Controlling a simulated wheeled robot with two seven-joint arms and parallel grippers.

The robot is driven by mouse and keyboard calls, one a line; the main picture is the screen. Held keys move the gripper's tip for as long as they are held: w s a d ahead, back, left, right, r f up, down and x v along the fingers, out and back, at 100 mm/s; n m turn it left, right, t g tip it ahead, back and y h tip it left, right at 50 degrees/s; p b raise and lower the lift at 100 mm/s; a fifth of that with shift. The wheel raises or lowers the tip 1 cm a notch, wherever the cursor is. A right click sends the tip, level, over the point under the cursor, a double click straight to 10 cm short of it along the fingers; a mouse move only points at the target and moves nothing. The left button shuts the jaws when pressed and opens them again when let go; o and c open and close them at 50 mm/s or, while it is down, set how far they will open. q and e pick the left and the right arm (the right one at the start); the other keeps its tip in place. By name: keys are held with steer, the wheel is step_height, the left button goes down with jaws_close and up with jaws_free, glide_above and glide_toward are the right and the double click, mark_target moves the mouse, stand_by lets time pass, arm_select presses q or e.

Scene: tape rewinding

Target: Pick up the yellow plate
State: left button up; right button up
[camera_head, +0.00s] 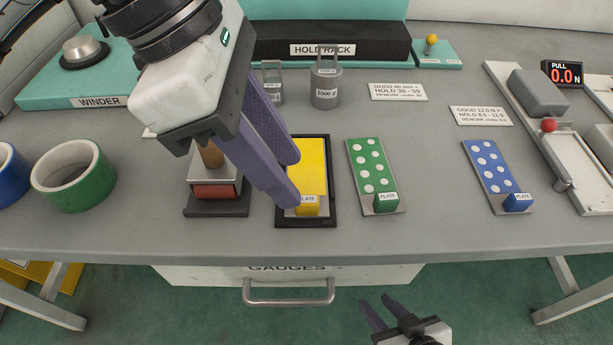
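The yellow plate (314,166) lies on a black-rimmed tray near the front middle of the bench. Its yellow labelled block (308,206) is at the near end. My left gripper (294,176) comes in from the upper left, with its purple fingers apart and their tips over the plate's left side. I cannot tell whether the fingers touch it. The fingers hide part of the plate's left edge. My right gripper (379,312) is below the bench's front edge at the bottom of the view, with its fingers apart and empty.
A green dotted plate (371,167) and a blue dotted plate (488,165) lie to the right. A roller with a wooden handle (216,190) is close on the left. Green tape (98,180) stands further left. Weights (326,85) stand behind. A drawer handle (289,301) juts out below.

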mark_target(306, 199)
arm_select(q)
steer(key=x, duration=0.5)
steer(key=shift+s, duration=0.1)
steer(key=shift+r, duration=0.1)
jaws_close()
